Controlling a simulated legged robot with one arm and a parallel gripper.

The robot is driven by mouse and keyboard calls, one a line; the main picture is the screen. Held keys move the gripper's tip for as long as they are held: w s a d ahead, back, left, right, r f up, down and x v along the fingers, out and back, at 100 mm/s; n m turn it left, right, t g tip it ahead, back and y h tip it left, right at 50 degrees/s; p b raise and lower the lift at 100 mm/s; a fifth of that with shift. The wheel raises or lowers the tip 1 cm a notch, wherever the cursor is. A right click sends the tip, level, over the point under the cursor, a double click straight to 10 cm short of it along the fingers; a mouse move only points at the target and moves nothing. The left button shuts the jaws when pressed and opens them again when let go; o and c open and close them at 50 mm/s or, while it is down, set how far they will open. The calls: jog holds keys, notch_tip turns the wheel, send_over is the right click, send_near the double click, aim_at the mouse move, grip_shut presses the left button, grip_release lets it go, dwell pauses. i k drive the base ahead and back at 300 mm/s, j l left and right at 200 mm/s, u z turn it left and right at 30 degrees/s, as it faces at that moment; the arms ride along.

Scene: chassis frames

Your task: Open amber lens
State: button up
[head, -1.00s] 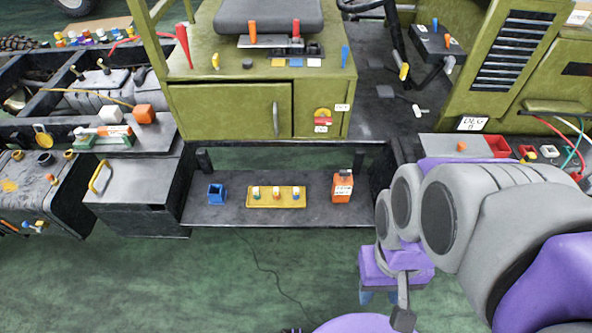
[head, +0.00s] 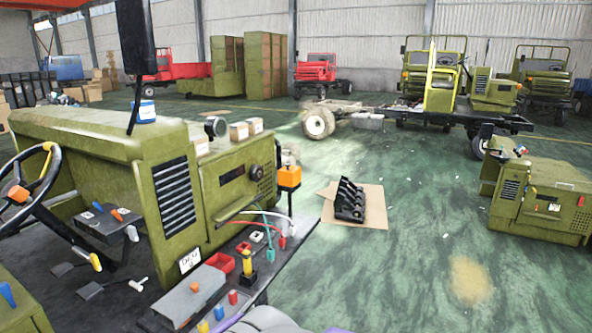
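An orange, amber-looking lamp block (head: 289,177) stands on a dark post at the front right corner of the green vehicle, in the middle of the head view. It looks closed, but it is too small to tell whether its lens is a separate cover. I cannot tell for certain that it is the amber lens. My gripper is out of view; only a grey and purple piece of my arm shows at the bottom edge.
The green vehicle body (head: 150,180) fills the left. A black part (head: 348,200) lies on cardboard (head: 372,212). Green floor to the right is mostly clear.

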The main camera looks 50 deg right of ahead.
aim_at(290, 176)
jog(key=z, duration=1.5)
jog(key=i+l+u, duration=0.25)
jog(key=i+l, duration=0.5)
jog(key=i+l+u, duration=0.25)
jog(key=i+l, duration=0.65)
